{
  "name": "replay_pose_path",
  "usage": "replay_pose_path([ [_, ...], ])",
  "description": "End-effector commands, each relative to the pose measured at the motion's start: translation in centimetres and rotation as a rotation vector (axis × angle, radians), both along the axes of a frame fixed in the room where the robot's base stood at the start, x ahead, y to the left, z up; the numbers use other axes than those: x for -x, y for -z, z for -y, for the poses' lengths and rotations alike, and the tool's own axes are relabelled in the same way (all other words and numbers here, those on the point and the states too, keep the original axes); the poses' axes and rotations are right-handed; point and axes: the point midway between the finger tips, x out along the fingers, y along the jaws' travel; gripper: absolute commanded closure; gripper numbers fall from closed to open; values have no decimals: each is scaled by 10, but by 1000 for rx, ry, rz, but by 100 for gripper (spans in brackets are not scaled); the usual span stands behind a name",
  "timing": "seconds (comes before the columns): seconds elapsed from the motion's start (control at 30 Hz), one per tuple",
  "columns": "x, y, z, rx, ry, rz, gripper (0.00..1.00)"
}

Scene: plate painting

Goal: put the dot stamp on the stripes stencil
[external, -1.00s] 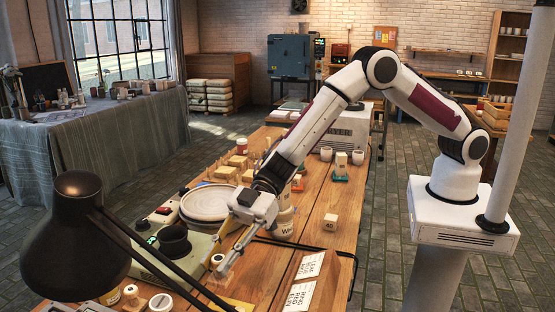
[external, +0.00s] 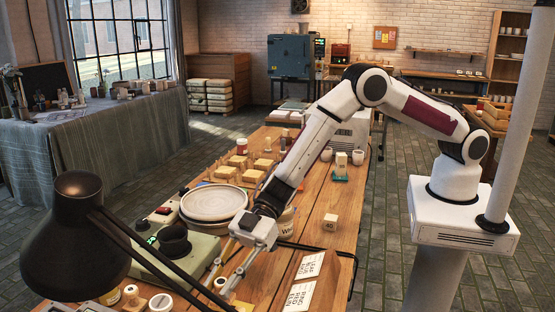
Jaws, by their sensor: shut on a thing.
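My gripper (external: 224,280) points down at the near end of the wooden table. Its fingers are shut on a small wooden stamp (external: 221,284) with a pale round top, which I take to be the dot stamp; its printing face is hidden. A flat yellow piece (external: 243,306) shows at the bottom edge, just right of and below the stamp. It may be the stripes stencil, but its pattern is not visible. I cannot tell whether the stamp touches anything beneath it.
A potter's wheel with a pale disc (external: 214,203) stands left of my arm. A black lamp (external: 75,235) blocks the lower left.

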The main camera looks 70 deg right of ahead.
Motion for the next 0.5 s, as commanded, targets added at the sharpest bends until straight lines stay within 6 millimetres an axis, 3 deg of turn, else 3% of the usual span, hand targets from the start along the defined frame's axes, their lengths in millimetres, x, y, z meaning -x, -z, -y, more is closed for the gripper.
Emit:
replay_pose_path([
  [0.5, 0, 35, 0, 0, 0, 0, 99],
])
